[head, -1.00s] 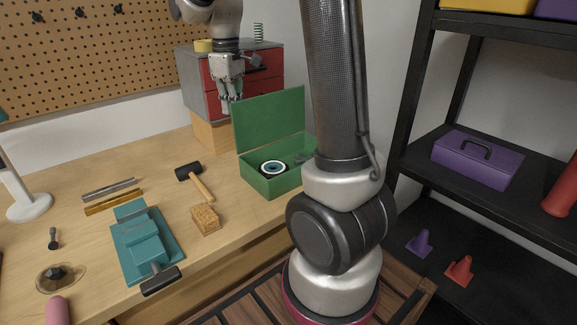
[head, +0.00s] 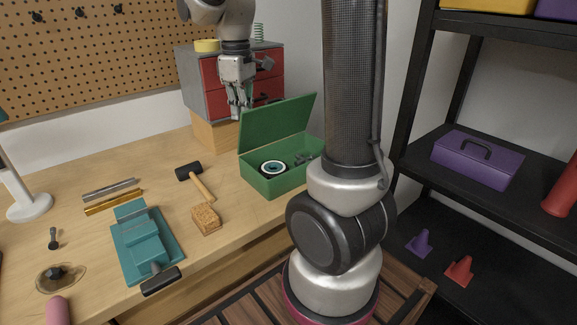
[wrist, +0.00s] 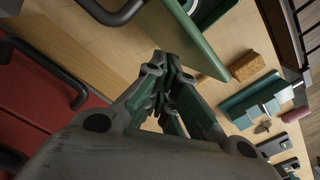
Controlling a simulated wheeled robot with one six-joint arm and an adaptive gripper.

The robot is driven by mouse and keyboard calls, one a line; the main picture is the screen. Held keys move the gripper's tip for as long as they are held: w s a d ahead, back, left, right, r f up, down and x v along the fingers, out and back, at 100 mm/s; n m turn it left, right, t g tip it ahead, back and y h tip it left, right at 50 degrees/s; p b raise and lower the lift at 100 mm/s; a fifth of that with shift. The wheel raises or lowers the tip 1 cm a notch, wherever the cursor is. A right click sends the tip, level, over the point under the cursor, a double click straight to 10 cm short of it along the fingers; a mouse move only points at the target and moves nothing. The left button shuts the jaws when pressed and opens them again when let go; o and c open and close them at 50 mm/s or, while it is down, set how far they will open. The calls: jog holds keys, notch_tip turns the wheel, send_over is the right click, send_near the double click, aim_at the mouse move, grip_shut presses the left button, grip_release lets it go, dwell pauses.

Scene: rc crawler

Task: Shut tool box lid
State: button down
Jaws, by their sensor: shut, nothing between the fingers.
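The green tool box (head: 275,184) stands on the workbench near its right end, with a round white-and-dark item (head: 273,168) and small grey pieces inside.
A grey cabinet with red drawers (head: 221,75) stands close behind my gripper. A mallet (head: 190,171), a cork block (head: 206,219) and a teal vise (head: 140,240) lie left of the box. A black shelf with a purple tool box (head: 478,158) is at right.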

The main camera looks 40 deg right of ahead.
notch_tip(320, 180, up, 8)
jog(key=shift+s, duration=0.15)
dwell(0.7)
dwell(0.5)
jog(key=s+f+m, duration=0.3)
jog(key=shift+s+f+t, duration=0.2)
jog(key=shift+t, duration=0.1)
jog(key=s+f+m+t, duration=0.1)
jog(key=s+m+t, duration=0.2)
jog(key=s, duration=1.1)
jog(key=shift+s+d+t, duration=0.3)
jog(key=shift+s+t, duration=0.05)
jog(key=shift+t, duration=0.05)
